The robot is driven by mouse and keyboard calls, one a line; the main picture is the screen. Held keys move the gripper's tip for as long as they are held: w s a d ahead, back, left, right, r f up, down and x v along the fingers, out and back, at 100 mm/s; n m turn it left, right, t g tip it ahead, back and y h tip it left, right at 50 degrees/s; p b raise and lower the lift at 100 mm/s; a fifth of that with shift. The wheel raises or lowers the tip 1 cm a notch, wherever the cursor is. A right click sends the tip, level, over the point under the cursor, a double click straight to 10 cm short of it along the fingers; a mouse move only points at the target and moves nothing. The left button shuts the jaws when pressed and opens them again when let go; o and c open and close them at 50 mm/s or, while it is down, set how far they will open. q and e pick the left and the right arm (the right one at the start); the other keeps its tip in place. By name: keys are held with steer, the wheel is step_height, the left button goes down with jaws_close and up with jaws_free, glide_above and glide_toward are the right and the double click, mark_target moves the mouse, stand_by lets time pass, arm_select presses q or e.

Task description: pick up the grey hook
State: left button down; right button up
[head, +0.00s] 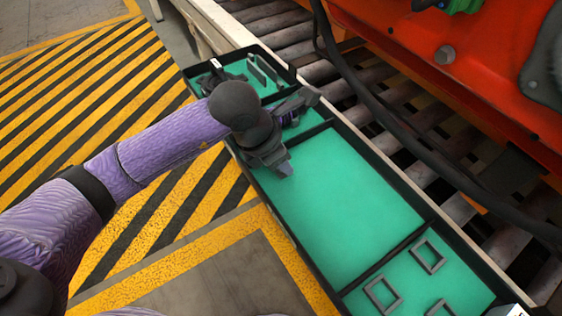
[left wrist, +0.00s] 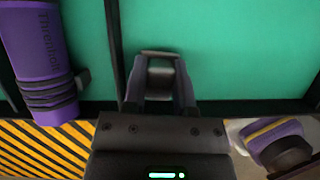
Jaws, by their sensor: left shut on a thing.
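My left gripper (head: 277,163) is over the long black-rimmed tray, near the divider at the far end of its large green section. In the left wrist view its two fingers (left wrist: 160,92) are shut on a small grey piece, the grey hook (left wrist: 160,73). Only part of the hook shows between the fingers, and its full shape is hidden. Green mat lies behind it. I cannot tell whether it touches the mat. My right gripper is not in view.
The tray (head: 385,262) has grey square frames (head: 428,257) in its near section and thin grey pieces (head: 262,70) at the far end. A roller conveyor (head: 375,80) and a red machine (head: 470,60) with a black cable stand to the right. Striped floor (head: 90,80) lies left.

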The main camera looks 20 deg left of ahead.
arm_select(q)
step_height(320, 180, up, 9)
steer(key=p, duration=0.4)
steer(key=shift+r+p, duration=0.2)
steer(key=shift+p, duration=0.15)
steer(key=shift+r, duration=0.4)
steer(key=shift+f, duration=0.1)
steer(key=c, duration=1.1)
jaws_free()
jaws_close()
